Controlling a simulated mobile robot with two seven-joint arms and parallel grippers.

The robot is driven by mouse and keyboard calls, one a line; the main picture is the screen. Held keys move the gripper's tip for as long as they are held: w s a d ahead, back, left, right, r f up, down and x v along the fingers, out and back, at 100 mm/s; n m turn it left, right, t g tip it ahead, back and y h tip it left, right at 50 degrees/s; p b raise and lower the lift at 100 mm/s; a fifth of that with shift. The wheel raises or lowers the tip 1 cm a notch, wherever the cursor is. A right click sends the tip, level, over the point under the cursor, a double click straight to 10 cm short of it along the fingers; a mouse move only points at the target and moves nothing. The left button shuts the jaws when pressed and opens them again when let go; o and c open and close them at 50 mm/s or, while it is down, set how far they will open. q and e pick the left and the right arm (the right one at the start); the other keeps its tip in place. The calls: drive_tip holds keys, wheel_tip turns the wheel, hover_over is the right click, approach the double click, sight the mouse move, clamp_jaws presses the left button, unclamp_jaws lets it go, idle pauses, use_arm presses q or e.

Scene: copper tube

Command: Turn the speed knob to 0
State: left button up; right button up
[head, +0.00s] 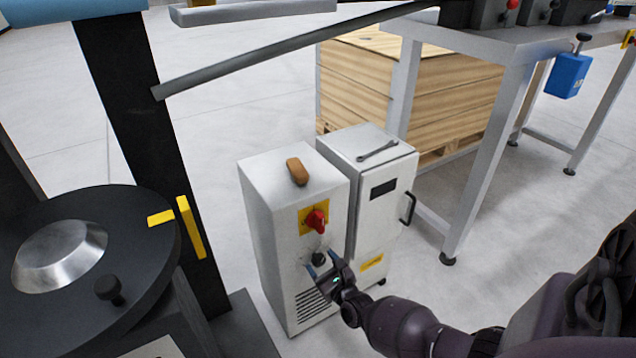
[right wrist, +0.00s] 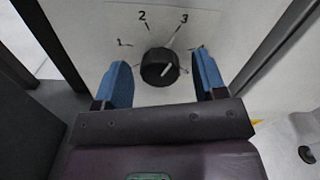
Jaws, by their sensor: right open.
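The speed knob (head: 319,258) is a small black round knob on the front of the left white cabinet (head: 265,235), below a red switch on a yellow plate. In the right wrist view the knob (right wrist: 160,66) has a dial marked 1, 2 and 3 around it; a 0 cannot be made out. A pale mark shows on the knob's face, but its exact setting is unclear. My right gripper (head: 323,265) is open, its blue fingertips on either side of the knob, with gaps showing in the wrist view (right wrist: 162,85). My left gripper is out of view.
The red switch (head: 316,220) sits just above the knob. A brown-handled object (head: 297,171) and a wrench (head: 377,151) lie on the cabinet tops. A dark machine with a round plate (head: 140,225) stands left; a workbench leg (head: 488,165) stands right.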

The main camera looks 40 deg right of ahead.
drive_tip(key=shift+w+d, duration=0.15)
drive_tip(key=shift+w, duration=0.55)
drive_tip(key=shift+c, duration=0.2)
drive_tip(key=c, duration=0.9)
